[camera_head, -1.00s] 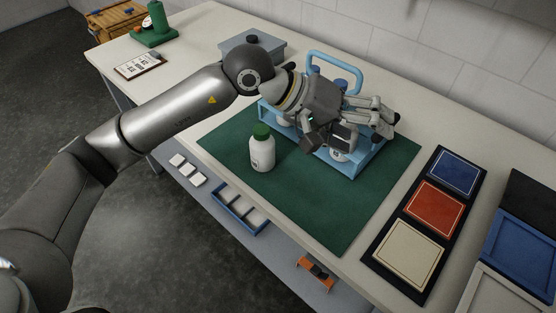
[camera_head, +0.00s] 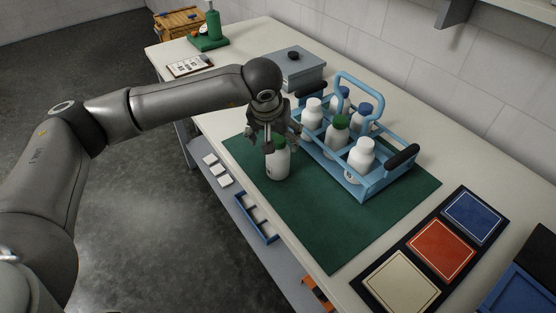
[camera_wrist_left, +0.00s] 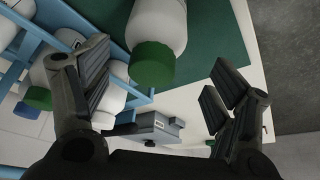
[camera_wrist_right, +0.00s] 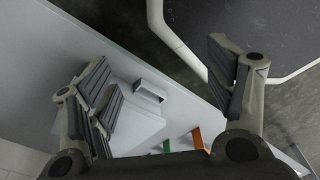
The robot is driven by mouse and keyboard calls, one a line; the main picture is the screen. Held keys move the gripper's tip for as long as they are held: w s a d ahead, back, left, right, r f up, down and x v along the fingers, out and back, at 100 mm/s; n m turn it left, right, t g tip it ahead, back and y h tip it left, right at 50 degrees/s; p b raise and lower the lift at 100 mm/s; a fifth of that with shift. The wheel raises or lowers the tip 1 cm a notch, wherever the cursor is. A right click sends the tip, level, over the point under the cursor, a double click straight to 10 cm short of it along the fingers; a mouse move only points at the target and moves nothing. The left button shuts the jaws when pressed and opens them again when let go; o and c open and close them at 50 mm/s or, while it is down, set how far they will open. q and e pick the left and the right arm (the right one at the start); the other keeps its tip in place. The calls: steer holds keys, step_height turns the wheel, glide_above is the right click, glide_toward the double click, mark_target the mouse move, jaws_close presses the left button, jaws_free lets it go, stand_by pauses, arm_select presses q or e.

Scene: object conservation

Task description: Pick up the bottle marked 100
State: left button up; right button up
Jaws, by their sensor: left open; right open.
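A white bottle with a green cap (camera_head: 278,164) stands upright on the green mat, outside the blue rack. No number is legible on it. My left gripper (camera_head: 268,137) is open at its cap, in front of the rack. In the left wrist view the green cap (camera_wrist_left: 152,66) lies between the spread fingers (camera_wrist_left: 158,88), and I see no clear grip on it. The blue rack (camera_head: 372,190) holds several white bottles, with white, blue and green caps; their marks are not readable. My right gripper (camera_wrist_right: 160,78) is open and empty, away from the bottles.
The rack, with its raised handle (camera_head: 357,88), stands close behind the loose bottle. The green mat (camera_head: 335,230) is clear toward the front. Coloured panels (camera_head: 441,249) lie at right. A grey box (camera_head: 303,72) and a clipboard (camera_head: 190,65) are farther back.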

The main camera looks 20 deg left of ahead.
arm_select(q)
steer(key=p+x, duration=0.1)
steer(key=x, duration=0.1)
steer(key=p+x, duration=0.1)
steer(key=x, duration=0.1)
steer(key=shift+d+f, duration=0.2)
steer(key=shift+d, duration=0.2)
steer(key=shift+w+f, duration=0.1)
steer(key=shift+f, duration=0.15)
steer(key=c, duration=1.4)
arm_select(e)
steer(key=shift+d+r, duration=0.2)
steer(key=shift+r, duration=0.4)
steer(key=shift+d+r, duration=0.15)
steer(key=shift+r, duration=0.45)
arm_select(q)
steer(key=shift+r, duration=0.1)
steer(key=shift+c, duration=0.2)
arm_select(e)
steer(key=shift+f, duration=0.1)
